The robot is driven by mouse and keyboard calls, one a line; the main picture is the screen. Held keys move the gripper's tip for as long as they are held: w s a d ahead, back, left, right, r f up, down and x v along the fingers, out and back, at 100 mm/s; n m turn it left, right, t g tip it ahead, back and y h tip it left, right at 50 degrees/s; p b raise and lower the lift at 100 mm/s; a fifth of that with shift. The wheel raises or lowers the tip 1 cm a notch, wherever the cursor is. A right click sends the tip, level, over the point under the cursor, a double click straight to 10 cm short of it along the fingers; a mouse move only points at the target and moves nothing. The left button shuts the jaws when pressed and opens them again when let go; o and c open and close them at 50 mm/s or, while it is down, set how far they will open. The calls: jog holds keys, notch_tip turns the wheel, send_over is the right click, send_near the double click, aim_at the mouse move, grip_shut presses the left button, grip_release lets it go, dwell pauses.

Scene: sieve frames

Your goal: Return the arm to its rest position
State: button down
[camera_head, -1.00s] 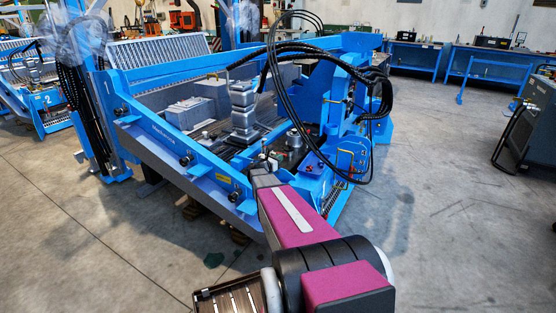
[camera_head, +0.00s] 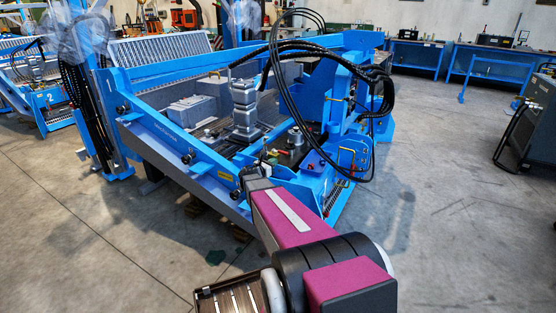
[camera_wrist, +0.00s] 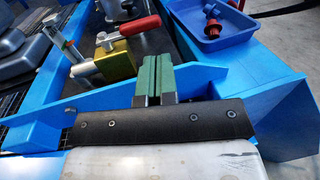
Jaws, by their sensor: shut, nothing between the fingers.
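My gripper (camera_wrist: 152,72) shows in the wrist view as green fingers, closed together with nothing held. It is above a blue frame wall (camera_wrist: 90,104), with a dark bed beyond. In the head view my purple and black arm (camera_head: 285,215) reaches forward from the lower right to the near edge of the blue sieve frame (camera_head: 190,150). The fingers are too small or hidden to make out there. A clamp with a red handle (camera_wrist: 134,29) and a yellow block (camera_wrist: 116,62) sit just beyond the fingers, to the left.
A blue tray (camera_wrist: 222,40) with red parts is at the upper right of the wrist view. Stacked grey blocks (camera_head: 245,110) stand inside the frame, and black hoses (camera_head: 283,90) arch above it. Open floor (camera_head: 440,220) lies to the right.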

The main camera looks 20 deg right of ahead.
jog(key=s+v, duration=0.1)
jog(key=v, duration=0.5)
jog(key=shift+s+d, duration=0.2)
jog(key=shift+d, duration=0.05)
jog(key=s+a+f+m+g+y, duration=0.2)
jog(key=s+m+g+y, duration=0.15)
jog(key=s+m, duration=0.35)
jog(key=s+a+f+m+g+y, duration=0.2)
jog(key=s+a+m+g+y, duration=0.15)
jog(key=s+m, duration=0.3)
jog(key=s+a+m+y, duration=0.9)
jog(key=s+a, duration=0.2)
jog(key=a, duration=0.1)
jog(key=shift+a+m+g, duration=0.25)
jog(key=shift+m+g, duration=0.1)
jog(key=shift+g, duration=0.05)
